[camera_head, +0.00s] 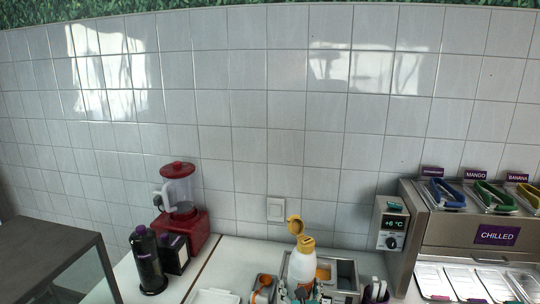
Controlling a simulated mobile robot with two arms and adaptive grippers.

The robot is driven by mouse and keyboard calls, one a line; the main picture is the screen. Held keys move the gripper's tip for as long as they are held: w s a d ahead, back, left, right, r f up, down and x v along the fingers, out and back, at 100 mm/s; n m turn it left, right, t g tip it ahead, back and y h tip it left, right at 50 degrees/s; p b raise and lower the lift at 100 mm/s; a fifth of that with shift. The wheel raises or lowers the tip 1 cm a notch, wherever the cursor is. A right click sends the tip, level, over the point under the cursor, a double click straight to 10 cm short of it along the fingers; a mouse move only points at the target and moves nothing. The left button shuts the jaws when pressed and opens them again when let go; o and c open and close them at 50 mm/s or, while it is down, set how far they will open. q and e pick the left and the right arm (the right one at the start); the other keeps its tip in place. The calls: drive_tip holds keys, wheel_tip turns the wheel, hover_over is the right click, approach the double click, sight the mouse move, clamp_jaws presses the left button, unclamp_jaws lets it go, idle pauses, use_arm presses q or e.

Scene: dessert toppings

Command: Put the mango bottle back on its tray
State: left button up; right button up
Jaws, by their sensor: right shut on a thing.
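A white bottle (301,267) with an orange shoulder and a raised yellow-orange cap stands near upright at the bottom centre; I take it for the mango bottle. My right gripper (302,293) is at the bottom edge, shut on the lower part of this bottle. Its fingers are small and mostly cut off by the frame. Behind and beside the bottle is a steel tray (346,276) with compartments, and an orange item (323,272) shows in it. The bottle's base is hidden, so I cannot tell whether it touches the tray. My left gripper does not show.
A red blender (181,212), a dark bottle (148,262) and a dark box (175,253) stand at left. A chilled toppings unit (472,235) with coloured-handled tongs fills the right. A smaller container (263,288) is left of the bottle.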

drive_tip(key=d+f+b, duration=0.1)
drive_tip(key=s+f+b, duration=0.1)
drive_tip(key=shift+s+d+f, duration=0.3)
drive_tip(key=shift+d, duration=0.1)
drive_tip(key=s+d+b, duration=0.4)
drive_tip(key=s+b, duration=0.1)
drive_tip(key=s, duration=0.3)
drive_tip(key=s+d+b, duration=0.5)
drive_tip(key=s, duration=0.4)
drive_tip(key=shift+d+f+b, duration=0.2)
drive_tip(key=shift+f+b, duration=0.2)
drive_tip(key=shift+f, duration=0.05)
drive_tip(key=shift+f, duration=0.1)
drive_tip(key=shift+s, duration=0.15)
